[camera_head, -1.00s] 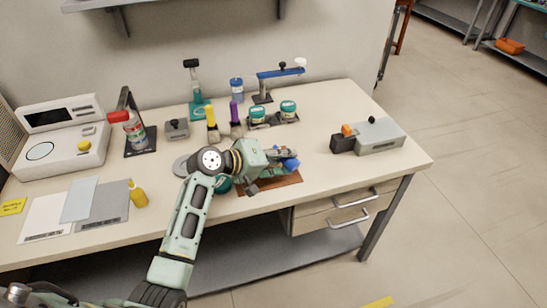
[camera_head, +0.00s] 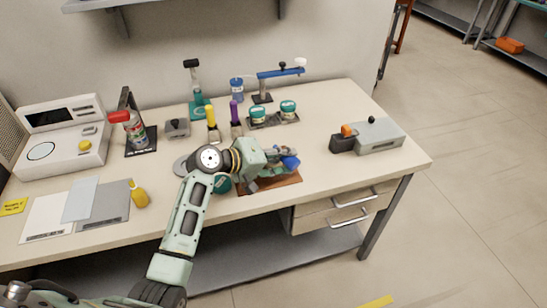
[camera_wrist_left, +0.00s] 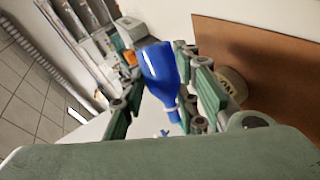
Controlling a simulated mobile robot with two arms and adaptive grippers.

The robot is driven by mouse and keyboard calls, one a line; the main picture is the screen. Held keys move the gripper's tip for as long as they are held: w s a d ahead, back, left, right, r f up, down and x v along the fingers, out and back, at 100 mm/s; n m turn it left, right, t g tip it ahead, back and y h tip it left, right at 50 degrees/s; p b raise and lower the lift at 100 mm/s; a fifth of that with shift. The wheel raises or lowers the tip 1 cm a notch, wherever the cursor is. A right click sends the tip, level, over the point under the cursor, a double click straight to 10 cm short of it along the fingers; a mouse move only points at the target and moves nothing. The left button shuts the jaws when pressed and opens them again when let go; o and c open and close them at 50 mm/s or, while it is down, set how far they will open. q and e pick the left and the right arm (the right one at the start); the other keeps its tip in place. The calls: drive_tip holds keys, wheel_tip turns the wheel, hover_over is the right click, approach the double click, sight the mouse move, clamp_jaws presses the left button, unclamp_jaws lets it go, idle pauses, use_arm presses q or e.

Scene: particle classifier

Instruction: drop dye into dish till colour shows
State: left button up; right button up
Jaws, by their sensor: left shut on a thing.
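My left gripper (camera_head: 284,160) is over the brown board (camera_head: 268,187) near the table's front edge. It is shut on a blue dropper bottle (camera_head: 291,162). In the left wrist view the bottle (camera_wrist_left: 160,72) sits between the green fingers, its wide end away from the palm and its narrow neck with a pale band nearer. A small round cream dish (camera_wrist_left: 233,84) with dark lettering shows partly behind the fingers, on the board (camera_wrist_left: 275,55). In the head view my gripper hides the dish, and its contents cannot be made out. My right gripper is not in view.
Two teal-lidded jars (camera_head: 258,115) stand on a dark tray behind my gripper. Yellow (camera_head: 211,116) and purple (camera_head: 235,114) capped items stand left of them. A grey box (camera_head: 380,137) is at the right. The table's right front is clear.

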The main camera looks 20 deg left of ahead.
use_arm(q)
drive_tip(key=shift+r, duration=0.2)
idle(1.0)
drive_tip(key=shift+d+f+b, duration=0.1)
drive_tip(key=shift+f+b, duration=0.75)
wheel_tip(320, 180, up, 2)
drive_tip(key=m+p, duration=0.1)
drive_tip(key=y+p, duration=0.1)
drive_tip(key=p, duration=0.1)
drive_tip(key=shift+r+m+t, duration=0.25)
drive_tip(key=shift+m+t, duration=0.05)
drive_tip(key=shift+m, duration=0.1)
drive_tip(key=shift+f+m+y, duration=0.4)
drive_tip(key=shift+f+y, duration=0.1)
drive_tip(key=shift+f, duration=0.1)
drive_tip(key=shift+b, duration=0.3)
